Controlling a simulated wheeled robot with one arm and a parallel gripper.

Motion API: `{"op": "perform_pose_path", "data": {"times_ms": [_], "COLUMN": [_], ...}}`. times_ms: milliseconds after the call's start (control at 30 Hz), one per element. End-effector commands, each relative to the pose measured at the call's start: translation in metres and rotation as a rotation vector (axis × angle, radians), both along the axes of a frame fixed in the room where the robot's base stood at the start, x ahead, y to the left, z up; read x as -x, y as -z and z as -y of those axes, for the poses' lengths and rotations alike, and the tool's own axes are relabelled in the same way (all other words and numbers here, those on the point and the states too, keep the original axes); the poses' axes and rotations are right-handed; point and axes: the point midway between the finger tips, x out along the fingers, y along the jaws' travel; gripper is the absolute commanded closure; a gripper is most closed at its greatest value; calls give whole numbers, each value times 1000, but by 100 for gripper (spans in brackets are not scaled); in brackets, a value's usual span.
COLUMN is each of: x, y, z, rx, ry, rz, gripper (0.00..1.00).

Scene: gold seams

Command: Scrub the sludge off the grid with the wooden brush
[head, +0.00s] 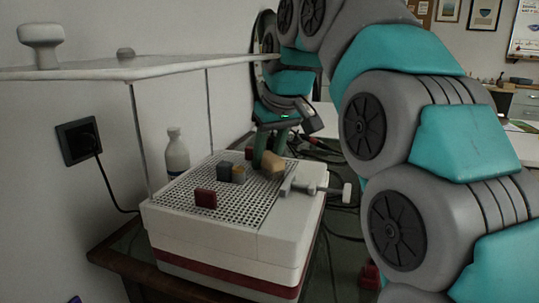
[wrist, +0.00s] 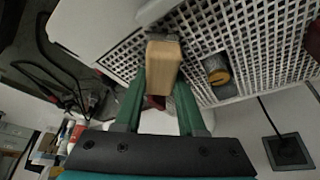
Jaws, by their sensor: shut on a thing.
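The wooden brush (head: 273,164) is a pale wood block at the back right of the grid. It also shows in the wrist view (wrist: 162,68), between the green fingers. My gripper (head: 268,150) is shut on it from above; in the wrist view my gripper (wrist: 160,88) has a finger on each side of the wood. The grid (head: 232,208) is a white perforated plate on top of a white box; it fills the top of the wrist view (wrist: 270,45). The brush's far end is over the grid; I cannot tell whether it touches. I cannot clearly make out any sludge.
A dark red block (head: 205,198), a dark grey block (head: 224,170) and a small amber-ended cylinder (head: 239,175) stand on the grid. A grey clamp-like handle (head: 312,188) sticks out at the right.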

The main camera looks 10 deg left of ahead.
Motion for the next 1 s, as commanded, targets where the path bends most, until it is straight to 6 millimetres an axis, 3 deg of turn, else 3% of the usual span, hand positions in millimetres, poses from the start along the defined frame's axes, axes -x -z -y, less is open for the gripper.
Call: {"op": "perform_pose_path", "data": {"times_ms": [533, 1000], "x": [35, 36], "y": [1, -9], "z": [-2, -3], "rx": [4, 2], "ry": [-1, -1], "rz": [-6, -4], "gripper": [100, 100]}}
